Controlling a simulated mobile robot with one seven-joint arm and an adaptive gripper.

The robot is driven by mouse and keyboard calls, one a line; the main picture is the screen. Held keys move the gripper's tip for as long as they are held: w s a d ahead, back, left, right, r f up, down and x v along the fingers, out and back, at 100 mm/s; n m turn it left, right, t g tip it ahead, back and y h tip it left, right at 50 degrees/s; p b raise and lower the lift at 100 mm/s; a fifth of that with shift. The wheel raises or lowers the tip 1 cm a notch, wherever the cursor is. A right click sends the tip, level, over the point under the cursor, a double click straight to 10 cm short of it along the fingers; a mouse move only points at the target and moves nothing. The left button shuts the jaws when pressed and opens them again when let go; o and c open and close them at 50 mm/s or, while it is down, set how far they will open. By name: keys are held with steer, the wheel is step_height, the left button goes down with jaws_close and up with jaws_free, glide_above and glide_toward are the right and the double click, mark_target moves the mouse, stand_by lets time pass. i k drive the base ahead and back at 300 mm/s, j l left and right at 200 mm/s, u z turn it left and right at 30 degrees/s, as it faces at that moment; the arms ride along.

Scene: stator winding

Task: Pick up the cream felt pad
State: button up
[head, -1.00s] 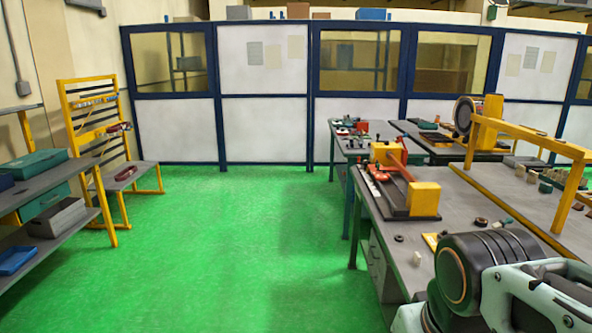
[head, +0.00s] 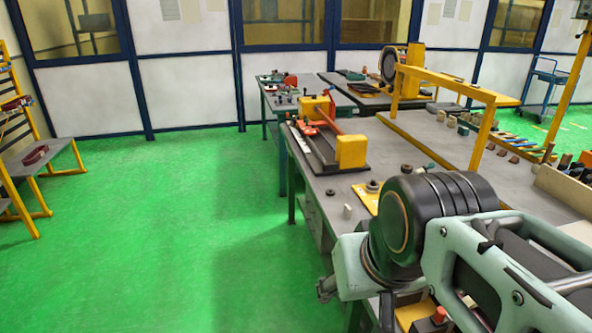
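I cannot pick out the cream felt pad with certainty. A small cream piece (head: 348,211) stands near the left edge of the near workbench (head: 330,187), just left of my arm, but it is too small to identify. Other small pale pieces (head: 451,121) stand in a row farther back on the bench. My arm covers the front right of the bench and hides much of its top. I cannot make out my gripper's fingers in this view.
A yellow and red fixture (head: 350,151) sits on the bench's far left corner. A yellow frame (head: 483,138) rises over the bench. A black ring (head: 332,192) lies near the edge. The green floor (head: 150,240) left of the bench is clear.

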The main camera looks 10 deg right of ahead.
mark_target(348, 210)
steer(key=i+z, duration=0.1)
steer(key=z, duration=0.6)
steer(key=i+j+z, duration=0.4)
steer(key=j+z, duration=0.25)
steer(key=i+j+z, duration=0.1)
steer(key=j, duration=0.25)
steer(key=i+j, duration=0.2)
steer(key=j, duration=0.15)
steer(key=i+j+z, duration=0.15)
steer(key=j, duration=0.2)
steer(key=i+j+z, duration=0.1)
steer(key=j, duration=0.3)
steer(key=i+j, duration=0.1)
steer(key=j, duration=0.6)
steer(key=i+j, duration=0.15)
steer(key=j, duration=0.2)
steer(key=i+l, duration=0.1)
